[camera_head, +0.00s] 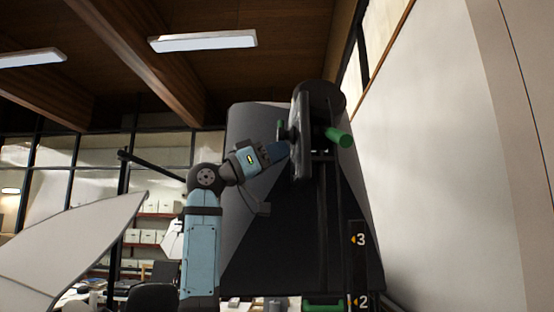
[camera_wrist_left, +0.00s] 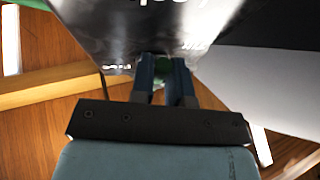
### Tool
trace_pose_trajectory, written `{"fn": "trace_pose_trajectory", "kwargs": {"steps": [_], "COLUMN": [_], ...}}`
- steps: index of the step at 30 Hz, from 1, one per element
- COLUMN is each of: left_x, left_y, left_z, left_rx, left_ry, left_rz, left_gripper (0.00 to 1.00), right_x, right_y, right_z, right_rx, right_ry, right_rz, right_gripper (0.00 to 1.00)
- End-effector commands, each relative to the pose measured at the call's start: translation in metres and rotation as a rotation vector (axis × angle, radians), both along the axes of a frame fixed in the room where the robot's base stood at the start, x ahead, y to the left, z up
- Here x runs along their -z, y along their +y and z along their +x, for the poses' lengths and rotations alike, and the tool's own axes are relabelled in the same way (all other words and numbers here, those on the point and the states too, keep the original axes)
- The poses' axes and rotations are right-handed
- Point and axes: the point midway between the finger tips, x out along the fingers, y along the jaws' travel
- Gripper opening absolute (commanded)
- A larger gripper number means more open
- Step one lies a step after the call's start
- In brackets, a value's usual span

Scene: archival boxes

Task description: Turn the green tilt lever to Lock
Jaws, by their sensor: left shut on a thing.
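In the head view, my left gripper (camera_head: 284,150) reaches from the left to the near-left face of a black upright head on the dark equipment. In the left wrist view, my left gripper (camera_wrist_left: 166,84) has its two dark blue fingers closed around a small green piece, the green tilt lever (camera_wrist_left: 163,66). The fingers hide most of the lever, and its angle cannot be told. A shiny dark plate (camera_wrist_left: 125,30) lies just beyond the fingertips, with white lettering too cut off to read surely. My right gripper is not in view.
A green cylindrical handle (camera_head: 340,137) sticks out on the right of the black head. A dark panel (camera_head: 245,200) stands behind my arm. A post with numbers (camera_head: 357,262) is below. A white wall (camera_head: 440,160) borders the right. A pale tilted panel (camera_head: 65,255) is at lower left.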

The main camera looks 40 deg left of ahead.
Motion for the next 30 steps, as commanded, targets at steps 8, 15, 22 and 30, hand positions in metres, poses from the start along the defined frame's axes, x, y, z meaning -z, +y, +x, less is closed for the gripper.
{"fn": "trace_pose_trajectory", "kwargs": {"steps": [8,15,22,30], "left_x": [0.0,0.0,0.0,0.019], "left_y": [0.0,0.0,0.001,0.02], "left_z": [0.001,0.001,0.001,-0.022], "left_rx": [0.0,0.0,0.0,-0.003], "left_ry": [-0.022,-0.021,-0.021,-0.022], "left_rz": [0.02,0.019,0.018,0.018], "left_gripper": [0.0,0.41,0.41,0.41], "right_x": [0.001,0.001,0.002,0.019], "right_y": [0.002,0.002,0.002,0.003], "right_z": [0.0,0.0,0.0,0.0], "right_rx": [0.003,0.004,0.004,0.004], "right_ry": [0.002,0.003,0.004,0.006], "right_rz": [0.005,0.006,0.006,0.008], "right_gripper": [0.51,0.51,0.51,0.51]}}
